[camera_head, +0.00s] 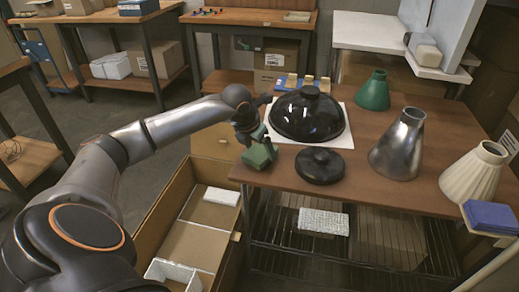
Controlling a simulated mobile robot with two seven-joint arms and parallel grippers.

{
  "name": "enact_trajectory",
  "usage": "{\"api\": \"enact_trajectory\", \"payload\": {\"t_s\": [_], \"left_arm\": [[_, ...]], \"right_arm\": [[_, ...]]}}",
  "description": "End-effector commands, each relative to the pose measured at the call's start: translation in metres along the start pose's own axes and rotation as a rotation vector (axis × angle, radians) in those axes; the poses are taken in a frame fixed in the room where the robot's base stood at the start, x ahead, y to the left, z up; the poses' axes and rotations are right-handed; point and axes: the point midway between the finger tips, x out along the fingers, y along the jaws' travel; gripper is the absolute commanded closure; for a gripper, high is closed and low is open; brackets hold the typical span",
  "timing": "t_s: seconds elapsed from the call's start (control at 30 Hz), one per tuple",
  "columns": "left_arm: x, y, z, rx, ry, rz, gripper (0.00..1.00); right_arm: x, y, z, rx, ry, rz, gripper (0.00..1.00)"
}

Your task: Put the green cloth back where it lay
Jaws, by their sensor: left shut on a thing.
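The green cloth (259,155) looks like a small folded block. It is at the left edge of the brown table (400,200), left of the black dome. My left gripper (255,138) comes down on it from above and is shut on it. The fingertips are partly hidden, and I cannot tell whether the cloth touches the tabletop. My right gripper is not in view.
A glossy black dome (307,115) on a white sheet and a flat black disc (320,165) stand close to the cloth. Green (373,90), silver (398,147) and cream (474,175) shades stand rightward. A blue folded cloth (491,217) lies right. An open cardboard box (195,235) is below left.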

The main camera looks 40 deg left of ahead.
Motion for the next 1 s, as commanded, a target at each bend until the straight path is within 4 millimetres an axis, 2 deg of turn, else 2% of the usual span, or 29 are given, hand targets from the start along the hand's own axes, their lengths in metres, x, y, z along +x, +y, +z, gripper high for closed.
{"api": "enact_trajectory", "payload": {"t_s": [0.07,0.43,0.47,0.5,0.57,0.83,1.0], "left_arm": [[0.009,0.0,-0.004,0.001,0.0,0.0,0.58],[0.014,0.0,-0.005,0.001,-0.001,0.0,0.58],[0.013,0.0,-0.005,0.001,-0.001,0.0,0.1],[0.012,0.0,-0.005,0.001,-0.001,0.0,0.06],[0.012,0.0,-0.005,0.001,0.0,0.0,0.0],[0.01,0.0,-0.004,0.001,-0.001,0.0,0.0],[-0.009,0.001,-0.002,0.001,-0.003,0.001,0.0]], "right_arm": [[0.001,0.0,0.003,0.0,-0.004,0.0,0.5],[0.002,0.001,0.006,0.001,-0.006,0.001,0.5],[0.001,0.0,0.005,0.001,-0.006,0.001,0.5],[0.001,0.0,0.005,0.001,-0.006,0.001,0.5],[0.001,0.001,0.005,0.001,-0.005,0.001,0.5],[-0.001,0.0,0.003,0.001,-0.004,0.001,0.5],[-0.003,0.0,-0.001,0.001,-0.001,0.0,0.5]]}}
